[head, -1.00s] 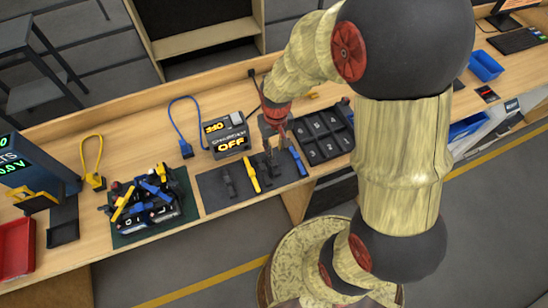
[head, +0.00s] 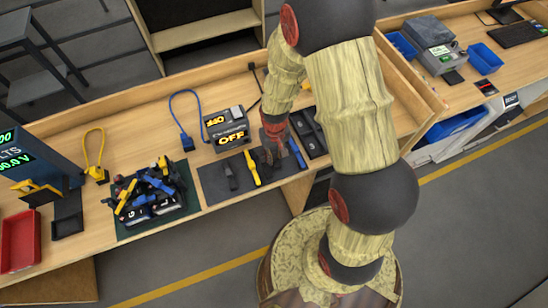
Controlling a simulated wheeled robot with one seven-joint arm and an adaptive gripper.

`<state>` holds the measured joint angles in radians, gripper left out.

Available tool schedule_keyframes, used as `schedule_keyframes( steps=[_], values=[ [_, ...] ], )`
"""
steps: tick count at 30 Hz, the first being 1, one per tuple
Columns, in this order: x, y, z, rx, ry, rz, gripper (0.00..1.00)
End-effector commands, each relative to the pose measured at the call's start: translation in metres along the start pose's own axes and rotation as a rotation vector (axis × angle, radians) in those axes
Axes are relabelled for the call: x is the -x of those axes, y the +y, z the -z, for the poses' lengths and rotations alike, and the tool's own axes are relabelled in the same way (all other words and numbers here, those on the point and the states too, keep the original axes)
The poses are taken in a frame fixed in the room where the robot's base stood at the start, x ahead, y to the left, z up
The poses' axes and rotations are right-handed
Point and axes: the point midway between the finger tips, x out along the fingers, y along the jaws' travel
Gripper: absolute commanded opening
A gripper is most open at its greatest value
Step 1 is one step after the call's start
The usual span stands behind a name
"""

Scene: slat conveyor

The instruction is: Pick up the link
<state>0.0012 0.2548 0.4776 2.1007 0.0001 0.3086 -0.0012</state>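Several elongated pieces lie side by side on a dark mat (head: 212,190) on the bench: a dark grey one (head: 229,176), a yellow one (head: 252,168) and a blue one (head: 297,153). Nothing in the head view marks which is the link. My gripper (head: 273,158) points down over the mat between the yellow and blue pieces. A dark shape at its tips blends with the fingers, so I cannot tell whether they hold, touch or only hover over a piece. The finger opening is too small to read.
A black display box reading OFF (head: 227,129) stands just behind the mat. A green mat with a heap of coloured tools and packs (head: 155,195) lies left. A dark compartment tray (head: 310,132) is right, partly behind my arm. A red bin (head: 20,240) is far left.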

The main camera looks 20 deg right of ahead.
Motion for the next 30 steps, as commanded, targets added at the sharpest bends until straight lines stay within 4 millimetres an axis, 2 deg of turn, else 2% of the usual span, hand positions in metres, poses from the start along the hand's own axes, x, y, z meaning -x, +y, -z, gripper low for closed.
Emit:
schedule_keyframes(
  steps=[5, 17, 30],
  values=[
    [0.0003, 0.0000, 0.0003, 0.000, 0.001, 0.000, 0.23],
    [0.0005, 0.0000, 0.0002, 0.000, 0.000, 0.000, 0.00],
    [0.0073, 0.0000, 0.0007, 0.000, 0.002, 0.000, 0.00]
  ],
)
